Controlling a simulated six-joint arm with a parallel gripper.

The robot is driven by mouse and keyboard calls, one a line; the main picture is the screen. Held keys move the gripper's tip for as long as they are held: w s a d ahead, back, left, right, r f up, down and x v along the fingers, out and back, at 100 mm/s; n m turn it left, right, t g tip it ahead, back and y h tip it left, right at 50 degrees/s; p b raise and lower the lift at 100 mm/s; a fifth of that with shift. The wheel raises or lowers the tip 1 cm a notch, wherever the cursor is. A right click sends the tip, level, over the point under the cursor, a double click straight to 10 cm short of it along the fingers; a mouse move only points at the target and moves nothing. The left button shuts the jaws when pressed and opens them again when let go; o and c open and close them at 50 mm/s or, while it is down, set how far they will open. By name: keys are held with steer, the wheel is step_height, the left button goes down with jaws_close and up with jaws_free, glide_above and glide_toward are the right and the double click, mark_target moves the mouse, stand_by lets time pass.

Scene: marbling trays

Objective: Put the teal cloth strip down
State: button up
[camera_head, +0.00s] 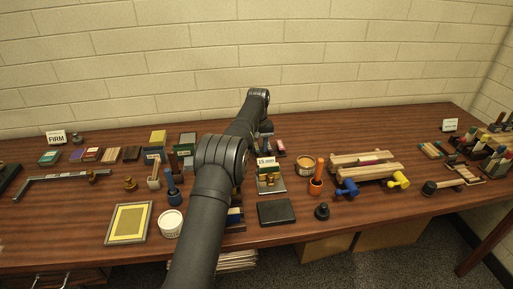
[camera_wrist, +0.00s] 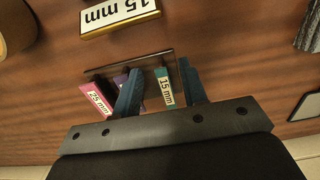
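The teal cloth strip (camera_wrist: 165,90), labelled 15 mm, shows in the wrist view between the two blue fingers of my gripper (camera_wrist: 158,70). It lies nearer the right finger, and a clear gap shows between it and the left finger. My gripper looks open around it. The strip's far end meets a dark wooden holder (camera_wrist: 148,63), beside a pink strip (camera_wrist: 97,101) labelled 25 mm and a purple strip partly hidden by the left finger. Whether the strip rests fully in the holder I cannot tell. In the head view my arm hides most of this spot.
A yellow-edged block (camera_wrist: 120,18) marked 15 mm stands close to the holder. In the head view, a dark slab (camera_head: 277,212), an orange-handled tool in a pot (camera_head: 316,186) and wooden rails (camera_head: 365,172) are to the right. A framed yellow panel (camera_head: 147,211) and a white tub (camera_head: 171,222) are left.

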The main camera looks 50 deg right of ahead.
steer(key=shift+f, duration=0.25)
stand_by(0.5)
jaws_close()
